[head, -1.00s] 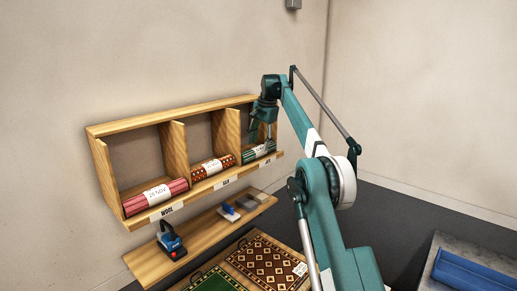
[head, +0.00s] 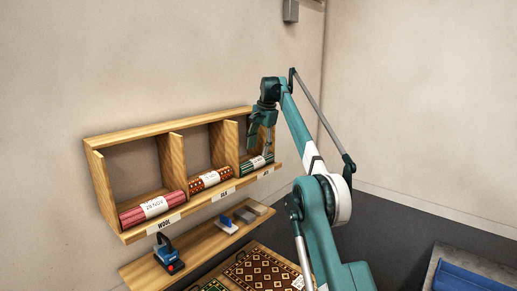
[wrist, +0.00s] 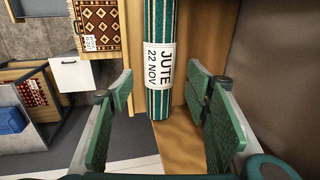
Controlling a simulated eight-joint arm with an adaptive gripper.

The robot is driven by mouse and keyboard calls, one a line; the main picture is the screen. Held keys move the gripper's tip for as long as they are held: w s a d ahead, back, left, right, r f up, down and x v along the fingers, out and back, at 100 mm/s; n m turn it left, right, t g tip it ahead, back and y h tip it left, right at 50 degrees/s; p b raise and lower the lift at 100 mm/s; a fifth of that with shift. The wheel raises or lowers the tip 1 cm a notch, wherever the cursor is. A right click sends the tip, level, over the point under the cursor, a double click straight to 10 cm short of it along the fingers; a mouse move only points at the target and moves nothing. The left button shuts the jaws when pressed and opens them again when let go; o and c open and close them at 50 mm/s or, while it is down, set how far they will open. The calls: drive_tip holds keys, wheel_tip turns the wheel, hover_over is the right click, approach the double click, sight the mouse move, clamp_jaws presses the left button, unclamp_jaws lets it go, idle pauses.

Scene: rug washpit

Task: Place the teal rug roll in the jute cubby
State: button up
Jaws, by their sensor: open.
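The teal rug roll (head: 257,165), striped with white, lies in the rightmost compartment of the wooden cubby shelf, the jute cubby (head: 265,174). In the wrist view the roll (wrist: 158,103) bears a white tag reading JUTE 22 NOV. My gripper (head: 267,153) is at this compartment, over the roll. In the wrist view the fingers are spread wide on either side of the roll, with gaps to it. Nothing is held. The head view does not show the far end of the roll clearly.
A pink roll (head: 153,207) lies in the wool cubby and a red dotted roll (head: 210,180) in the middle one. Wooden dividers (head: 172,165) stand between compartments. A lower shelf (head: 195,247) holds a blue tool (head: 168,253) and small blocks. Patterned rugs (head: 262,272) lie below.

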drive_tip(key=shift+r, duration=0.1)
idle(0.4)
drive_tip(key=s+d+r+n+t, duration=0.2)
drive_tip(key=s+d+r, duration=0.3)
drive_tip(key=s+r, duration=0.7)
drive_tip(key=s+d+n, duration=0.1)
drive_tip(key=s+d, duration=0.1)
drive_tip(key=s, duration=0.9)
drive_tip(key=s+d+n, duration=0.2)
drive_tip(key=s, duration=0.8)
drive_tip(key=s+d+f+n+t, duration=0.1)
drive_tip(key=s+f, duration=0.2)
drive_tip(key=s, duration=0.5)
drive_tip(key=s+d+f+h, duration=0.1)
drive_tip(key=s+f, duration=0.3)
drive_tip(key=s, duration=0.4)
drive_tip(key=s+d+f+n+t, duration=0.1)
drive_tip(key=s+f, duration=0.2)
drive_tip(key=s, duration=0.5)
drive_tip(key=s+d+f+n+t, duration=0.1)
drive_tip(key=s+d+f+n, duration=0.1)
drive_tip(key=s+f, duration=1.5)
drive_tip(key=shift+s+f+h, duration=0.25)
drive_tip(key=shift+s+h, duration=0.15)
drive_tip(key=shift+s, duration=0.4)
drive_tip(key=shift+d, duration=0.1)
